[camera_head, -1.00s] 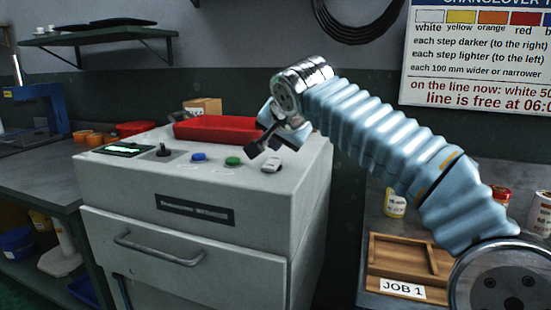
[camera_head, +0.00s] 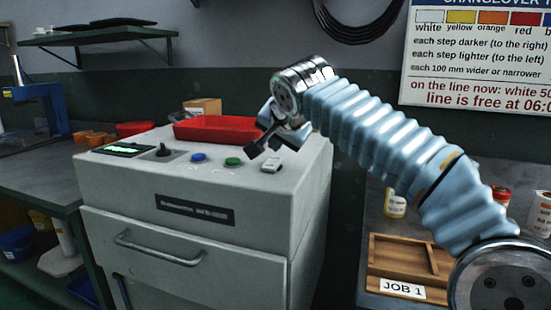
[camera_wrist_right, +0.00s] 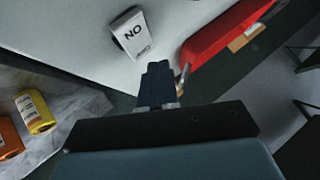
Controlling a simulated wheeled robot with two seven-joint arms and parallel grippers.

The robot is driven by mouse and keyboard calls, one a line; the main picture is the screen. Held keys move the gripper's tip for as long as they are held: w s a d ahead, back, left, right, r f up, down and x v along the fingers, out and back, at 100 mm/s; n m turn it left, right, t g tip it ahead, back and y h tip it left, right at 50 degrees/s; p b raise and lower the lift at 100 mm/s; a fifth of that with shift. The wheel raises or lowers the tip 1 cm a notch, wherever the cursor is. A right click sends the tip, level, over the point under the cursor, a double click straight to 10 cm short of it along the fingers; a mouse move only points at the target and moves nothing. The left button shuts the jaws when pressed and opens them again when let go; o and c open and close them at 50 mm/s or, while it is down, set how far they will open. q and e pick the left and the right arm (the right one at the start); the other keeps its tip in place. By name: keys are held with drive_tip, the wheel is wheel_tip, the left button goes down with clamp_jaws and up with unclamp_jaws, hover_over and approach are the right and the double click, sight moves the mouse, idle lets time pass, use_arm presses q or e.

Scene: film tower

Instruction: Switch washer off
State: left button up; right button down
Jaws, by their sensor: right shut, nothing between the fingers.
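The washer appears to be the light grey cabinet (camera_head: 130,195), with a dark nameplate and a drawer handle on its front. On its top are a lit green display (camera_head: 124,150), a black knob (camera_head: 163,150), a blue button (camera_head: 198,157), a green button (camera_head: 233,162) and a white rocker switch (camera_head: 271,165). In the right wrist view the switch (camera_wrist_right: 130,33) shows "ON" upside down, with smaller blurred lettering at its other end. My right gripper (camera_head: 253,152) is shut and empty above the cabinet top, near the switch and apart from it. My left gripper is not in view.
A wooden tray labelled JOB 1 (camera_head: 375,281) and several jars stand on the right bench. A shelf (camera_head: 75,39) hangs at the back left.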

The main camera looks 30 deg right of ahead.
sight(276, 162)
drive_tip(key=shift+f, duration=0.15)
drive_tip(key=shift+f+b, duration=0.25)
drive_tip(key=shift+b, duration=0.05)
drive_tip(key=shift+w+d+f+b, duration=0.1)
drive_tip(key=shift+f+b, duration=0.25)
drive_tip(key=shift+f, duration=0.1)
idle(0.7)
drive_tip(key=shift+r, duration=0.15)
drive_tip(key=shift+r+p, duration=0.75)
drive_tip(key=shift+p, duration=0.05)
drive_tip(key=r+p, duration=0.1)
drive_tip(key=r, duration=0.1)
drive_tip(key=r+p, duration=0.1)
drive_tip(key=shift+s+a+p, duration=0.2)
drive_tip(key=shift+a+p, duration=0.05)
drive_tip(key=shift+p, duration=0.1)
drive_tip(key=shift+s+a+r, duration=0.1)
drive_tip(key=shift+r, duration=0.9)
